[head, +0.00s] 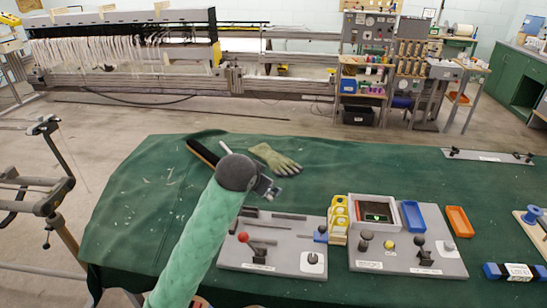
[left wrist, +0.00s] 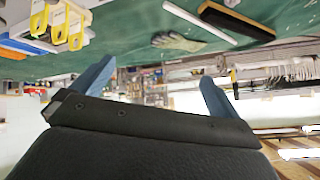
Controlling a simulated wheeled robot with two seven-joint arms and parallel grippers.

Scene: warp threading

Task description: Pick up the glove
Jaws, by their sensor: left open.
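The glove (head: 276,159) is olive-green and lies flat on the green table cover, towards the far edge, with its fingers to the right in the head view. It also shows in the left wrist view (left wrist: 178,42), upside down and beyond the fingers. My left gripper (head: 268,190) is just nearer than the glove and apart from it. In the left wrist view its two blue fingers (left wrist: 155,80) are spread wide with nothing between them. My right gripper is not in view.
A black brush (head: 201,153) and a white stick (head: 225,147) lie left of the glove. A grey panel with a red knob (head: 243,237), yellow holders (head: 339,220), a blue bin (head: 412,217) and an orange bin (head: 459,222) sit nearer and right. The cover's left part is clear.

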